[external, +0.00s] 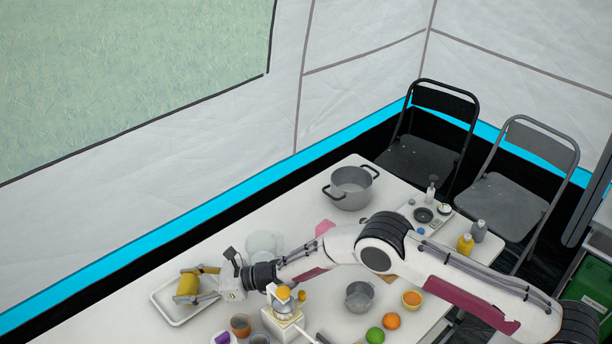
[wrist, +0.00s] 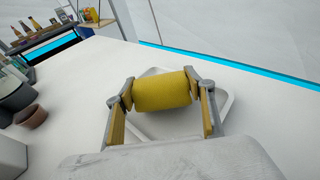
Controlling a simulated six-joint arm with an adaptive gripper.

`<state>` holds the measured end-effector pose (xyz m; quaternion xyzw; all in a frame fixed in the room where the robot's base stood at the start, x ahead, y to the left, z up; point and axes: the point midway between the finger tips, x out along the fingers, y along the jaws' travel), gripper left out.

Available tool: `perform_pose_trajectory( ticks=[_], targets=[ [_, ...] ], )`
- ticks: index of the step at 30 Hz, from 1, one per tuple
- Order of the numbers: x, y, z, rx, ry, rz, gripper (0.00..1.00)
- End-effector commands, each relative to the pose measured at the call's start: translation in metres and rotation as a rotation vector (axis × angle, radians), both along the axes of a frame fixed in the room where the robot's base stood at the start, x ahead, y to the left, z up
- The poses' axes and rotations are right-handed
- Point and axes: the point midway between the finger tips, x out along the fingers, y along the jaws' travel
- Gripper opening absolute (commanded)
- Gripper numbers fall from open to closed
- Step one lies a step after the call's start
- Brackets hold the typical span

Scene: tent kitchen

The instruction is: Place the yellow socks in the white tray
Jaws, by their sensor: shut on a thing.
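The yellow socks (external: 188,285) are a rolled yellow bundle. My gripper (external: 195,284) is shut on the socks, with one finger at each end of the roll. In the wrist view the socks (wrist: 162,91) lie between the two fingertips of my gripper (wrist: 161,92). The white tray (external: 177,322) is at the left end of the table, and the socks are over it. The tray's rim (wrist: 229,104) shows behind and beside the socks in the wrist view. I cannot tell whether the socks touch the tray floor.
A brown cup (external: 240,325) and a small dish with a purple item (external: 222,338) stand right of the tray. A clear glass-like vessel (external: 264,243) stands behind my wrist. A large grey pot (external: 351,188) stands farther back.

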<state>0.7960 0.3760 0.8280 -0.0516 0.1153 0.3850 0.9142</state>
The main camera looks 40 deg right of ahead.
Motion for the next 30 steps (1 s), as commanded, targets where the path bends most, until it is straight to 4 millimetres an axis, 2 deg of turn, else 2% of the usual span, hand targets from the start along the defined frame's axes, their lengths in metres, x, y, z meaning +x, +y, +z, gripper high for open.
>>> perform_pose_trajectory(
  ticks=[4,5,6,7,22,30],
  targets=[
    [-0.0001,-0.0001,-0.0032,0.001,0.001,0.000,0.34],
    [0.0000,-0.0001,-0.0031,0.000,0.000,0.000,0.58],
    [-0.0001,-0.0001,-0.0030,0.000,0.000,0.000,0.69],
    [-0.0001,-0.0001,-0.0030,0.000,0.000,0.000,0.70],
    [-0.0001,-0.0003,0.0010,0.000,0.000,0.000,0.70],
    [-0.0082,-0.0089,0.0030,0.000,0.003,-0.001,0.70]
  ],
)
